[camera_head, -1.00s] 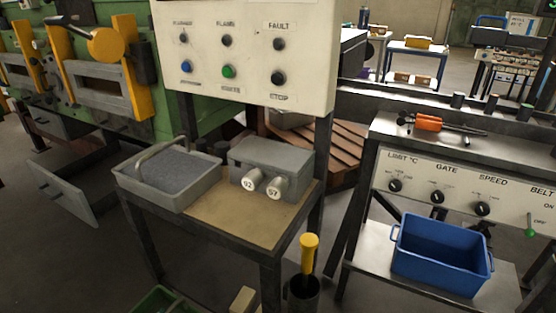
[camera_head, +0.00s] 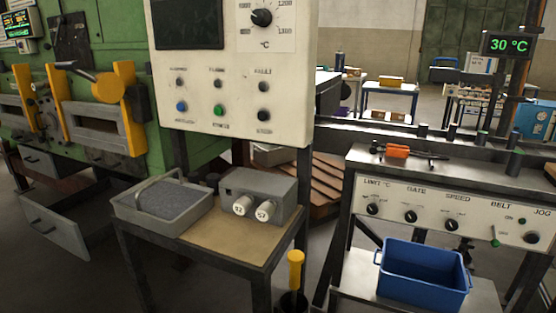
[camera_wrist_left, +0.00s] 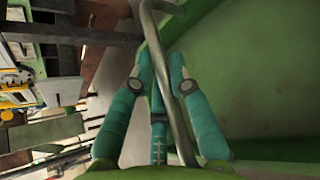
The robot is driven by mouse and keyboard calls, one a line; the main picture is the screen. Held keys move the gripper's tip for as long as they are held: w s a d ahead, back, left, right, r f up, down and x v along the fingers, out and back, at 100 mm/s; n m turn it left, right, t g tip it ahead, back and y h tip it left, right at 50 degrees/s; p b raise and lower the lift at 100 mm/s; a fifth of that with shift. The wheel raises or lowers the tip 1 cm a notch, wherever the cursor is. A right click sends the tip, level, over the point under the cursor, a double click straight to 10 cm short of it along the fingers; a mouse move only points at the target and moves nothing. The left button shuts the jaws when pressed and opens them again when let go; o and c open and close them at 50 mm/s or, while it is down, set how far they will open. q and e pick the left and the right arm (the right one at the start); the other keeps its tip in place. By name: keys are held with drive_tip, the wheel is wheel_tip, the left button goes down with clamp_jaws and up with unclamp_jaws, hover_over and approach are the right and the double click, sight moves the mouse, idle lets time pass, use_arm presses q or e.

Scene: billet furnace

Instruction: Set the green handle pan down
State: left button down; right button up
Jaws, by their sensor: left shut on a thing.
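My left gripper (camera_wrist_left: 162,62) shows in the left wrist view with its teal fingers closed on a bent metal rod handle (camera_wrist_left: 165,75). The handle runs up between the fingertips. A large green surface (camera_wrist_left: 255,75), which looks like the wall and inside of the green handle pan, fills the right side of that view. Its full shape is cut off, so I cannot tell whether it touches anything beneath. Neither gripper nor the green pan shows in the head view.
A grey pan (camera_head: 163,200) with a handle and grey grains stands on a small bench (camera_head: 215,238), beside a grey box (camera_head: 262,190) with two white knobs. A yellow-handled tool (camera_head: 296,270) stands in front. A blue bin (camera_head: 425,278) sits at the right. The bench front is bare.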

use_arm(q)
drive_tip(key=w+d+r+m+g+h+p, duration=0.1)
drive_tip(key=w+d+r+m+h+p, duration=0.1)
drive_tip(key=r, duration=0.9)
drive_tip(key=w+d+r+m+h+p, duration=0.1)
drive_tip(key=w+d+r+m+h, duration=0.1)
drive_tip(key=r, duration=0.9)
drive_tip(key=s+d+r+m+g+h+p, duration=0.3)
drive_tip(key=s+d+r+m+g+h, duration=0.1)
drive_tip(key=s+d+r, duration=0.5)
drive_tip(key=d+r+m+h, duration=0.1)
drive_tip(key=d+r+m, duration=0.1)
drive_tip(key=d, duration=0.2)
drive_tip(key=shift+s+r, duration=0.2)
drive_tip(key=shift+r, duration=0.05)
drive_tip(key=shift+r, duration=0.15)
drive_tip(key=shift+a, duration=0.25)
